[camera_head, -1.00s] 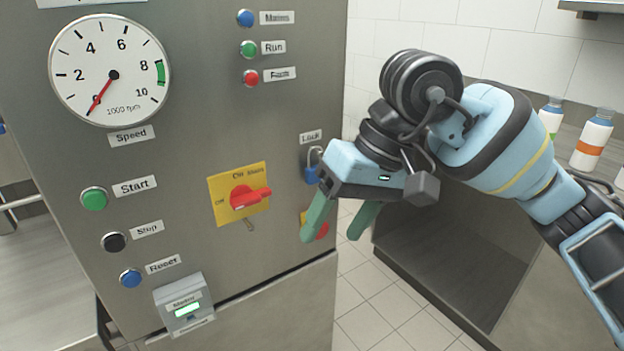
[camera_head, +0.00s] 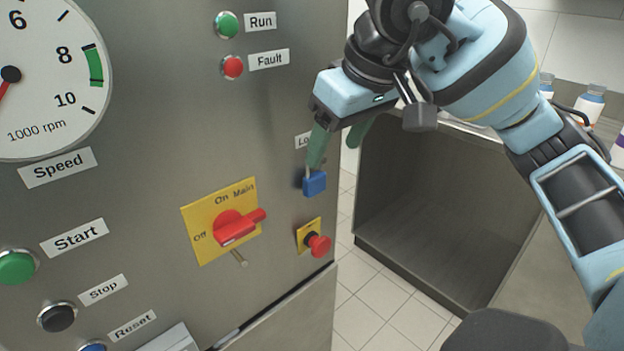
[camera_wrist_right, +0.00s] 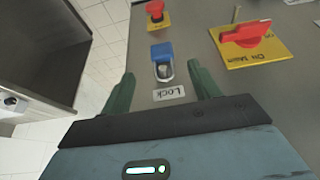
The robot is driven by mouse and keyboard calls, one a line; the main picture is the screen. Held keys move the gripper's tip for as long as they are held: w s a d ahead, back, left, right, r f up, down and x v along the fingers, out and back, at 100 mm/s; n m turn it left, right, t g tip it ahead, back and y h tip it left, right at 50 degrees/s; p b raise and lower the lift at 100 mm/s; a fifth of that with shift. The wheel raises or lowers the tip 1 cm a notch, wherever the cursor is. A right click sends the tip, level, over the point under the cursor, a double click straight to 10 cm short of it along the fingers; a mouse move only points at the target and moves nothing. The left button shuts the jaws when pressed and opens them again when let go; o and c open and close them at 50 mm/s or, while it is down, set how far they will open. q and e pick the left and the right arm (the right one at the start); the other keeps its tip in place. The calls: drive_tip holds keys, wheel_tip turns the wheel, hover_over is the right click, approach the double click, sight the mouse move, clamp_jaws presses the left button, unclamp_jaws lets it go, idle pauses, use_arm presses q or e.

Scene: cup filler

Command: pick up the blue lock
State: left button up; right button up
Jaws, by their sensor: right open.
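The blue lock (camera_head: 314,183) hangs by its metal shackle on the steel panel, below the partly hidden "Lock" label. It also shows in the right wrist view (camera_wrist_right: 162,51), ahead of the fingertips and between their lines. My right gripper (camera_head: 339,150) is open and empty, with its green fingers pointing down at the lock. In the head view one finger overlaps the shackle area. In the right wrist view the two fingers of my right gripper (camera_wrist_right: 160,82) stand on either side of the label, apart from the lock. My left gripper is not in view.
A red main switch (camera_head: 238,228) on a yellow plate is left of the lock. A red push knob (camera_head: 319,246) is just below it. Buttons and a speed dial (camera_head: 50,75) fill the panel's left. Open floor (camera_head: 375,305) and a dark empty recess lie to the right.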

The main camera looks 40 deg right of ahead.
sight(325, 161)
drive_tip(key=x, duration=0.7)
drive_tip(key=shift+w+a+f+b, duration=0.1)
drive_tip(key=shift+w+b, duration=0.2)
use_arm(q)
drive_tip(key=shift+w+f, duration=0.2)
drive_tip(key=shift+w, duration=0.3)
use_arm(e)
drive_tip(key=c, duration=1.1)
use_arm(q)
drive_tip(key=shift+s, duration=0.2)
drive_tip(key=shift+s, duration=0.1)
